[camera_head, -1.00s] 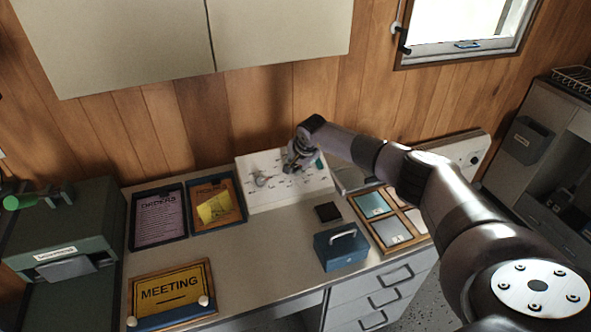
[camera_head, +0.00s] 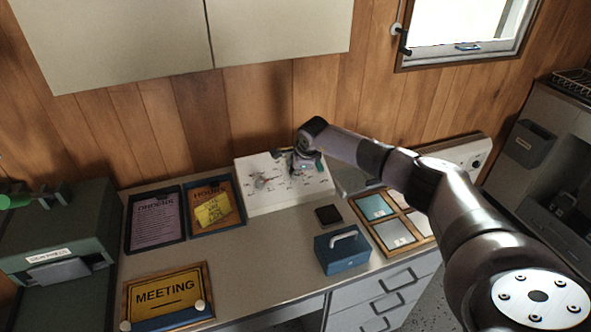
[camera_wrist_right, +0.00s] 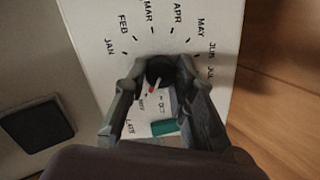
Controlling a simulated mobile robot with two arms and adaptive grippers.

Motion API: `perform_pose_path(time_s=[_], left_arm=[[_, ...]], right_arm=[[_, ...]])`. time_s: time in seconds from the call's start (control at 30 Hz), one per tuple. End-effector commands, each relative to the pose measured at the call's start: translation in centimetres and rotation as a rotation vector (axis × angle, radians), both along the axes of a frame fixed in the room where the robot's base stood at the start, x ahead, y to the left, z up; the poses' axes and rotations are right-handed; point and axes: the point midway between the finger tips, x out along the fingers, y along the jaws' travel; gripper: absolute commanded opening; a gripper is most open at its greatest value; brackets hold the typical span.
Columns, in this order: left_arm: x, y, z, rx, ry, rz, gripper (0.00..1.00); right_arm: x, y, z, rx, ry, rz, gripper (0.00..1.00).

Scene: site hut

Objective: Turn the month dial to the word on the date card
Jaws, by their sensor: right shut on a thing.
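The white dial board (camera_head: 262,202) stands at the back of the desk against the wood wall. In the right wrist view, month words from JAN to JUL arc across the board (camera_wrist_right: 180,15), with smaller words below. The dark month dial (camera_wrist_right: 158,70) has a pale pointer with a red end, angled to the lower left. My right gripper (camera_wrist_right: 157,78) is shut on the dial, one finger on each side; in the head view it is at the board (camera_head: 303,170). I cannot make out a readable date card. My left gripper is out of view.
A blue box with a handle (camera_head: 343,254), a small dark square (camera_head: 328,214) and a tray of coloured cards (camera_head: 372,207) lie right of centre. Two framed notices (camera_head: 155,220) and a MEETING sign (camera_head: 165,292) are left. The desk middle is clear.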

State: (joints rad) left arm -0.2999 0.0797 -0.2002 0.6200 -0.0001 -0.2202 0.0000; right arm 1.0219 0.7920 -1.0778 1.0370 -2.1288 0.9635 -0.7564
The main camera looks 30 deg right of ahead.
Motion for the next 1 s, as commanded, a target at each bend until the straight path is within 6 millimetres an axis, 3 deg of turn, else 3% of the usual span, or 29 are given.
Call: perform_pose_path(time_s=[0.63, 0.67, 0.93, 1.0], left_arm=[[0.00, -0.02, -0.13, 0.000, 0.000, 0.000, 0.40], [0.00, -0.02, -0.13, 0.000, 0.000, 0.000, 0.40], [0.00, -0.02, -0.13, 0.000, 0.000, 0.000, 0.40], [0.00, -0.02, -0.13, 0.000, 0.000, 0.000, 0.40]], right_arm=[[0.03, -0.07, 0.08, 0.022, -0.007, -0.043, 0.00], [0.03, -0.08, 0.08, 0.022, -0.007, -0.043, 0.26], [0.01, -0.04, 0.04, 0.022, -0.006, -0.042, 0.44], [0.01, -0.04, 0.03, 0.022, -0.006, -0.042, 0.45]])
